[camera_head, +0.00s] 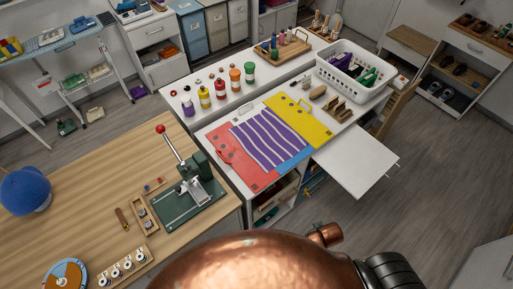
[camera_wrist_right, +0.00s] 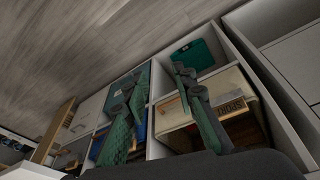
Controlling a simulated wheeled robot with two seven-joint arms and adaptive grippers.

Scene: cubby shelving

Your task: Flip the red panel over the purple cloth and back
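The red panel (camera_head: 243,167) lies flat on the white counter in the head view, at the left end of a row of coloured panels. It has a small red handle on its left edge. The purple cloth (camera_head: 270,139), with pale stripes, lies spread flat to its right, over part of the blue panel (camera_head: 294,166). The yellow panel (camera_head: 302,118) lies flat to the right. My right gripper (camera_wrist_right: 162,108) shows in the right wrist view, its two green fingers spread apart with nothing between them, in front of shelf cubbies. My left gripper is in no view.
Paint bottles (camera_head: 220,89) stand behind the panels. A white basket (camera_head: 354,72) stands at the back right. A white leaf (camera_head: 357,160) juts out right of the counter. A green lever press (camera_head: 188,190) stands on the wooden table.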

